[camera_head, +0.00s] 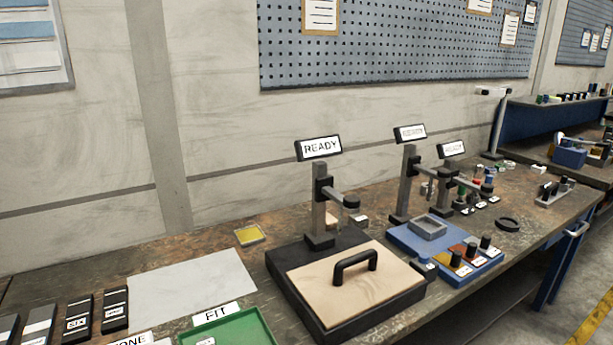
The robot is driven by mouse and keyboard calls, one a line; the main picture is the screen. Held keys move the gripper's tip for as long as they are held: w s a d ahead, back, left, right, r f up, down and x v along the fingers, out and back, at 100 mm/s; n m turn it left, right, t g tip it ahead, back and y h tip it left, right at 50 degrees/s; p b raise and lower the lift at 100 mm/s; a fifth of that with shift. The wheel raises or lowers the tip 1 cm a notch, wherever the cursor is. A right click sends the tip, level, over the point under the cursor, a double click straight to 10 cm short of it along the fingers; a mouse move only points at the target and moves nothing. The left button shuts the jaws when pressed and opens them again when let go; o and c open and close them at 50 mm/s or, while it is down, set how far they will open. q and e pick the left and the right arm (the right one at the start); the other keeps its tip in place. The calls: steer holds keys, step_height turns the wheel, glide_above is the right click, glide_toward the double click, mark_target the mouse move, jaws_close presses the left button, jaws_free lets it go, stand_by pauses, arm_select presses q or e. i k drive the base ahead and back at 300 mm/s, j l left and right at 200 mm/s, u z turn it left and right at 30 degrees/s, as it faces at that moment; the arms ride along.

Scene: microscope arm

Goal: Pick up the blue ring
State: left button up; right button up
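I cannot make out a clearly blue ring. A dark, nearly black ring (507,225) lies flat on the bench at the right. Small round pieces in several colours (478,180) are grouped behind the third microscope stand, too small to tell apart. Neither of my grippers is in view.
The wooden bench (90,265) carries a microscope stand with a READY sign (320,148) and a handled board (350,284). A blue base (410,236) holds a grey tray and black knobs. A green FIT tray (230,330) is at the front. A white sheet (190,295) lies at left.

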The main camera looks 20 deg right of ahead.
mark_target(492, 170)
steer(key=i+l+z, duration=0.1)
steer(key=l+z, duration=0.15)
steer(key=i+l+z, duration=0.1)
steer(key=l+z, duration=0.15)
steer(key=l, duration=0.15)
steer(key=i+l+z, duration=0.4)
steer(key=i+l, duration=0.3)
steer(key=l, duration=0.35)
steer(key=i+l+z, duration=0.15)
steer(key=i+l, duration=0.4)
steer(key=l, duration=0.15)
steer(key=i+l+z, duration=0.1)
steer(key=i+l, duration=0.4)
steer(key=l, duration=0.15)
steer(key=i+l, duration=0.95)
steer(key=l, duration=0.15)
steer(key=u, duration=0.45)
steer(key=l+u, duration=0.3)
steer(key=l, duration=0.15)
steer(key=k+l+u, duration=0.1)
steer(key=l+u, duration=0.2)
steer(key=k+l+u, duration=0.1)
steer(key=l+u, duration=0.2)
steer(key=l, duration=0.25)
